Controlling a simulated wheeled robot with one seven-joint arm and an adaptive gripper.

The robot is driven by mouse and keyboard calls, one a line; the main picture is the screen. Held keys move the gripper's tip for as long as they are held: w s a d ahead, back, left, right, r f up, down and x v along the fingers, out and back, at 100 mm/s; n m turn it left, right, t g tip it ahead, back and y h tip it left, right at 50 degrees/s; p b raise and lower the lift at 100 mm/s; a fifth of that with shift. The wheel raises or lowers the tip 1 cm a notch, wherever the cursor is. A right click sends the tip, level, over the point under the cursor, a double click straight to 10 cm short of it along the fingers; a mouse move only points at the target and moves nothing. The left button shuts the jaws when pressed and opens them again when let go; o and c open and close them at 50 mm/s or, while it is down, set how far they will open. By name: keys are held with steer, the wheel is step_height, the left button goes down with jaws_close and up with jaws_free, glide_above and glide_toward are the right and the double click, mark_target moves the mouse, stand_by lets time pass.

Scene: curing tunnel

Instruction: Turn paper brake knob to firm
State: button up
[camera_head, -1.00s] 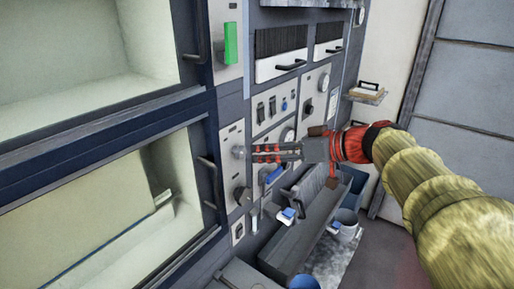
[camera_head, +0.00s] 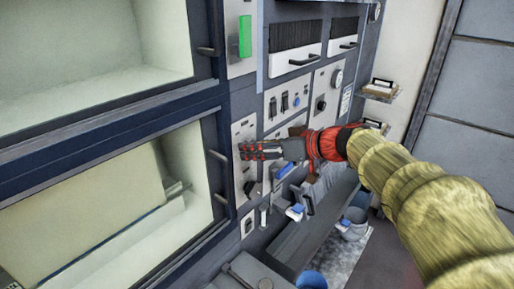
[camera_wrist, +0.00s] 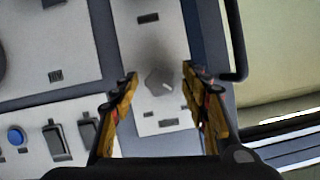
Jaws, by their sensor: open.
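A light grey control panel (camera_head: 240,133) stands right of the lower oven-like opening. In the wrist view a grey knob (camera_wrist: 160,81) with a pale pointer mark sits on this panel, between my two fingers. The fingers are apart with visible gaps on both sides of the knob. In the head view my gripper (camera_head: 243,150) is open at the panel and hides this upper knob. A second, darker knob (camera_head: 249,188) is lower on the same panel. The knob labels are too small to read, so I cannot tell its setting.
A dark handle (camera_head: 217,178) stands out just left of the panel. A switch panel (camera_head: 288,103) with a blue button (camera_wrist: 15,136) is beside it. A green slider (camera_head: 245,36) is above. Bins and a grey bench (camera_head: 300,240) are below.

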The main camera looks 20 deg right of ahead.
steer(key=shift+c, duration=0.6)
steer(key=c, duration=1)
steer(key=shift+c, duration=0.2)
steer(key=m+y+b, duration=0.1)
steer(key=m+y, duration=0.1)
steer(key=m, duration=0.2)
steer(key=m+y+b, duration=0.1)
steer(key=m+y, duration=0.1)
steer(key=m, duration=0.3)
steer(key=m+y+b, duration=0.1)
steer(key=m+y, duration=0.2)
steer(key=m, duration=0.2)
steer(key=shift+w+d+f, duration=0.1)
steer(key=shift+d+f, duration=0.1)
steer(key=shift+f, duration=0.1)
steer(key=o, duration=1.2)
steer(key=shift+c, duration=0.2)
